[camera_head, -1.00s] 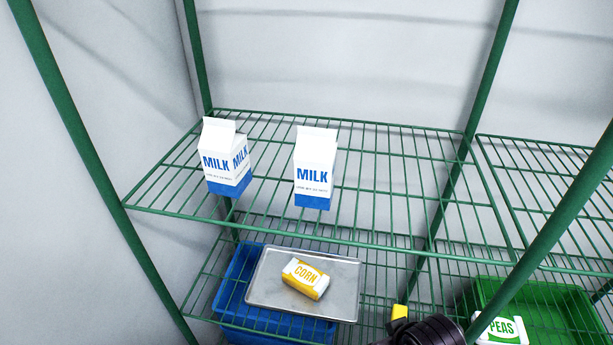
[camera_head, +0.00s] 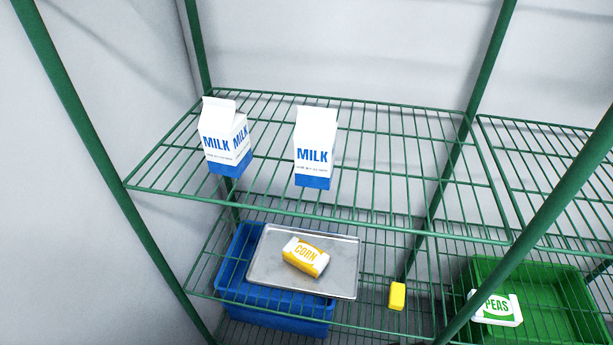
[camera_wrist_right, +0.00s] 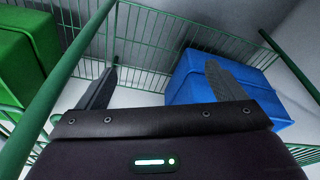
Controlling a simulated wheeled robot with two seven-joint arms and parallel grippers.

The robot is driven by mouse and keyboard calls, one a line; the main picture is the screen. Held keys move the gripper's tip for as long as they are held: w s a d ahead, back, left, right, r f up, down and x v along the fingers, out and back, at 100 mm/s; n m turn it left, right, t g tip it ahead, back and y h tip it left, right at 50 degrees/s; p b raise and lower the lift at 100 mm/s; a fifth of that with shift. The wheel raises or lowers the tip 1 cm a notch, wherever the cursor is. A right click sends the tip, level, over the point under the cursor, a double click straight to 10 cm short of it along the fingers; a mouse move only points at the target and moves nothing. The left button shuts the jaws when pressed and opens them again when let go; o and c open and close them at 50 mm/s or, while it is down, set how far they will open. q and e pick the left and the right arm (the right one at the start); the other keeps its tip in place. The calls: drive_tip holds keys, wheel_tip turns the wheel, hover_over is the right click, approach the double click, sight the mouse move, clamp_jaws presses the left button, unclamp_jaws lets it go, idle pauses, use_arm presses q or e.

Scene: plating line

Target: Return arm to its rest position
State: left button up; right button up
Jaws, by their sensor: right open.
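My right gripper (camera_wrist_right: 160,88) shows in the right wrist view with its two dark fingers spread apart and nothing between them. It faces the green wire shelving, with a blue bin (camera_wrist_right: 205,90) beyond its right finger and a green bin (camera_wrist_right: 28,55) to the left. Neither arm shows in the head view now, and my left gripper is in no view.
Two milk cartons (camera_head: 225,140) (camera_head: 315,150) stand on the upper wire shelf. Below, a metal tray (camera_head: 340,272) with a corn package (camera_head: 305,256) rests over a blue bin (camera_head: 232,280). A small yellow block (camera_head: 397,296) and a green bin (camera_head: 560,300) with a peas package (camera_head: 497,309) are to the right.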

drive_tip(key=s+d+f, duration=0.1)
drive_tip(key=s+f, duration=0.3)
drive_tip(key=f, duration=0.4)
drive_tip(key=s+f, duration=0.3)
drive_tip(key=f, duration=0.4)
drive_tip(key=s+d+f, duration=0.1)
drive_tip(key=s+f, duration=0.4)
drive_tip(key=s, duration=0.2)
drive_tip(key=s+d+f+g+p, duration=0.1)
drive_tip(key=s+d+f, duration=0.1)
drive_tip(key=s+f, duration=0.3)
drive_tip(key=s, duration=0.3)
drive_tip(key=shift+s+f+g, duration=0.15)
drive_tip(key=shift+s+g, duration=0.1)
drive_tip(key=shift+g, duration=0.05)
